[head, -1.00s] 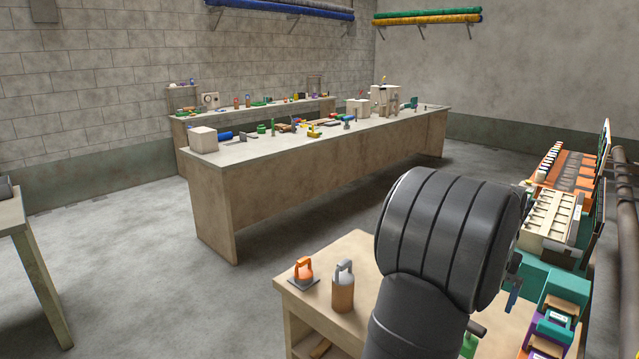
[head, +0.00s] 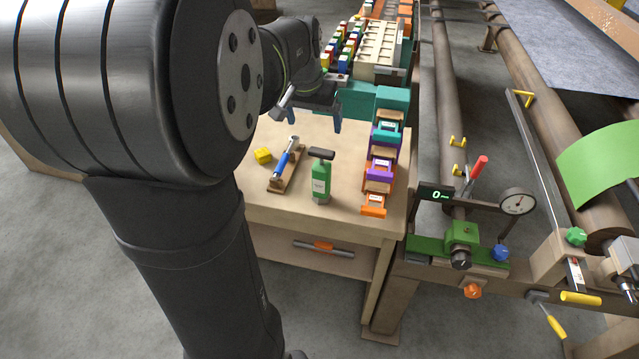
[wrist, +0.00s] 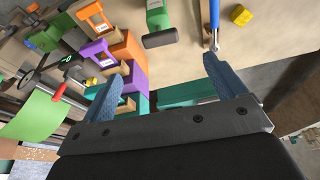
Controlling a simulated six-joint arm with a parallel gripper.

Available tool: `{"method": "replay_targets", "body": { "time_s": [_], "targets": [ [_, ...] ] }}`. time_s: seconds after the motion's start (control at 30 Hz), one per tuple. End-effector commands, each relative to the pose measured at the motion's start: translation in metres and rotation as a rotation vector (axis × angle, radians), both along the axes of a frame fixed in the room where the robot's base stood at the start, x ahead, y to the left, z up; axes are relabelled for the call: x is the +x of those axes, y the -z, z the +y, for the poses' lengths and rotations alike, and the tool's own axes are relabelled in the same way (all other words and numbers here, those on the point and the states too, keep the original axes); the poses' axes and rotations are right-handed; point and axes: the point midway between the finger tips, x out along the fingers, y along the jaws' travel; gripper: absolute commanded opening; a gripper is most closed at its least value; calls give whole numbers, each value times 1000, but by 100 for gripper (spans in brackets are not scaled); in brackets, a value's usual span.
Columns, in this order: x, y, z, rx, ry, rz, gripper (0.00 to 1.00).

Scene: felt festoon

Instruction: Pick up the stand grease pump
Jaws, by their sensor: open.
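A green bottle-shaped pump (head: 321,182) with a dark T-shaped handle stands upright on the wooden bench. To its left, a blue and silver pump-like tool (head: 284,160) lies tilted on a small wooden stand. I cannot tell for sure which one is the stand grease pump. My gripper (head: 313,112) is open and empty above the back of the bench, behind both and touching neither. In the wrist view my gripper (wrist: 164,70) has its blue fingers spread apart. The green pump (wrist: 158,16) and the blue tool (wrist: 214,30) show beyond them at the top.
A yellow block (head: 263,155) lies left of the stand. Orange and purple bins (head: 379,165) line the bench's right side, with teal boxes (head: 392,98) behind. A roller machine with a dial gauge (head: 516,203) stands to the right. The bench's front edge (head: 300,222) is clear.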

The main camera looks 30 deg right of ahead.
Motion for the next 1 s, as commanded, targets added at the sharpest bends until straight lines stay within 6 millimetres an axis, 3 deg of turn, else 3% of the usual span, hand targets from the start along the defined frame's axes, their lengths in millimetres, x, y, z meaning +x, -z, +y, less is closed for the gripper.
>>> {"method": "replay_targets", "body": {
  "time_s": [0.27,0.7,1.0],
  "targets": [
    [-9,1,12,-59,15,-66,89],
    [12,82,-15,-58,15,-64,89],
    [19,107,-24,-60,15,-66,89]
  ]
}}
